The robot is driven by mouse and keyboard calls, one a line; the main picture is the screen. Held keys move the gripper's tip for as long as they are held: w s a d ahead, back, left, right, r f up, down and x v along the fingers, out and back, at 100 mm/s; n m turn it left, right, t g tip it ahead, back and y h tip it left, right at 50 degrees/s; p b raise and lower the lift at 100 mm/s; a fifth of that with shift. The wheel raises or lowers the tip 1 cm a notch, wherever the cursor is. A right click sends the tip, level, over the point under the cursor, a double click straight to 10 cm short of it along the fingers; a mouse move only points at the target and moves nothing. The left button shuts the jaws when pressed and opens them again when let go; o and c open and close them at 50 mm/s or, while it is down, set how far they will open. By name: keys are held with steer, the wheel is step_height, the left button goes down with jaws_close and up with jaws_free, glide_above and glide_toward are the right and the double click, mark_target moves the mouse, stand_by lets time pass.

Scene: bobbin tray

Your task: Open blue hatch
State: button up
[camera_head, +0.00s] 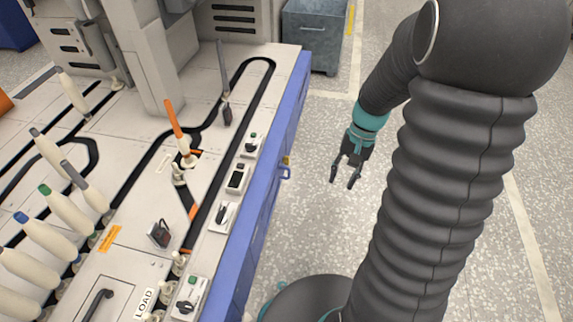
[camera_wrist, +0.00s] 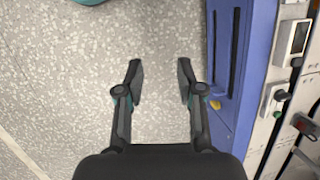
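The blue side panelling (camera_head: 262,210) runs along the right flank of the machine in the head view. A small blue handle (camera_head: 285,173) juts from it, with a yellow piece (camera_head: 286,160) just above. The hatch's outline is not clear there. The wrist view shows the blue side (camera_wrist: 255,75) at the right, with dark slots and a yellow piece (camera_wrist: 215,104) beside my right finger. My gripper (camera_head: 343,183) is open and empty, to the right of the handle and apart from it over the floor. Its spread fingers also show in the wrist view (camera_wrist: 159,66).
The machine top (camera_head: 140,195) carries several bobbins, black tracks and small switch boxes (camera_head: 237,179) along its right edge. A grey bin (camera_head: 314,35) stands beyond the machine. The speckled floor (camera_head: 320,130) between machine and arm is clear.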

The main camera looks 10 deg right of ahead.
steer(key=w+d+f+m+g+y+b, duration=0.1)
steer(key=w+f+m+y, duration=0.15)
steer(key=f, duration=0.55)
steer(key=w+d+f+m+y+b, duration=0.1)
steer(key=w+f+m+y, duration=0.2)
steer(key=f, duration=0.5)
steer(key=m+t+y+b, duration=0.2)
steer(key=m+t+y, duration=0.4)
steer(key=m+y, duration=0.3)
glide_toward(289, 178)
steer(key=a, duration=0.3)
steer(key=w+a+r, duration=0.1)
steer(key=a, duration=0.2)
steer(key=w+a, duration=0.1)
steer(key=a, duration=0.2)
steer(key=shift+w+a+r, duration=0.15)
steer(key=shift+a+r, duration=0.25)
jaws_close()
